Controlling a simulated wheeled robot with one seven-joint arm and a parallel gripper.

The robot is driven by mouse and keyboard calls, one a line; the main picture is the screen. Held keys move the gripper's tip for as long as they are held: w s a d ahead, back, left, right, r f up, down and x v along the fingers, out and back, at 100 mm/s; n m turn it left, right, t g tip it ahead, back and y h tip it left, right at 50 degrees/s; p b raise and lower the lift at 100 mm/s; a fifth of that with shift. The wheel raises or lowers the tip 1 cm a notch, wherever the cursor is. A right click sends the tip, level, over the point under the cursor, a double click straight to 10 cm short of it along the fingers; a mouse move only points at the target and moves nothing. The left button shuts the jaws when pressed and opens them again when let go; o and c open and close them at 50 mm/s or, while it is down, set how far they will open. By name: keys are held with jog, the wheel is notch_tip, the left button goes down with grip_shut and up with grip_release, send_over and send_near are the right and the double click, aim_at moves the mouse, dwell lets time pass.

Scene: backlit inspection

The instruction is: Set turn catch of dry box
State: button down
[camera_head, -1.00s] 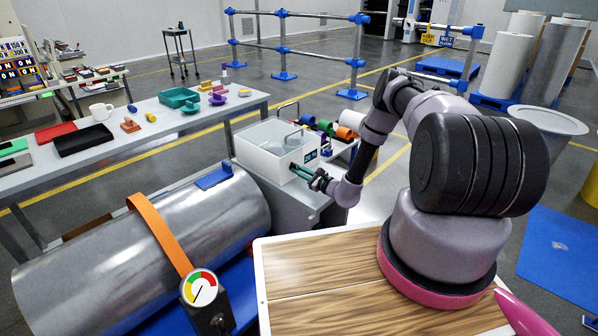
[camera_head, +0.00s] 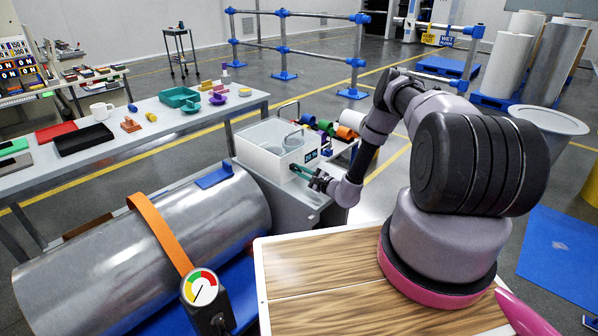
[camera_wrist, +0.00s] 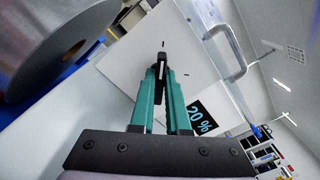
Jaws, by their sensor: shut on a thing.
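The dry box (camera_head: 262,148) is a white and clear case on a grey stand, with a dark display on its front. The display (camera_wrist: 202,117) reads 20 % in the wrist view. The turn catch (camera_wrist: 162,58) is a small dark piece on the pale front face, between two short dark marks. My gripper (camera_wrist: 162,72) has teal fingers closed together on the catch, which stands roughly upright along the fingers in that view. In the head view my gripper (camera_head: 296,171) is at the box's front, and the catch is too small to make out there.
A metal drum (camera_head: 150,240) with an orange strap lies left of the box. A dial gauge (camera_head: 200,288) stands near it. A long table (camera_head: 180,125) with trays and cups runs behind. Coloured rolls (camera_head: 325,128) sit right behind the box.

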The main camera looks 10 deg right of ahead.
jog(key=shift+s+d+f, duration=0.1)
jog(key=c, duration=0.9)
grip_release()
jog(key=v, duration=1)
jog(key=shift+s+d, duration=0.2)
jog(key=shift+s, duration=0.1)
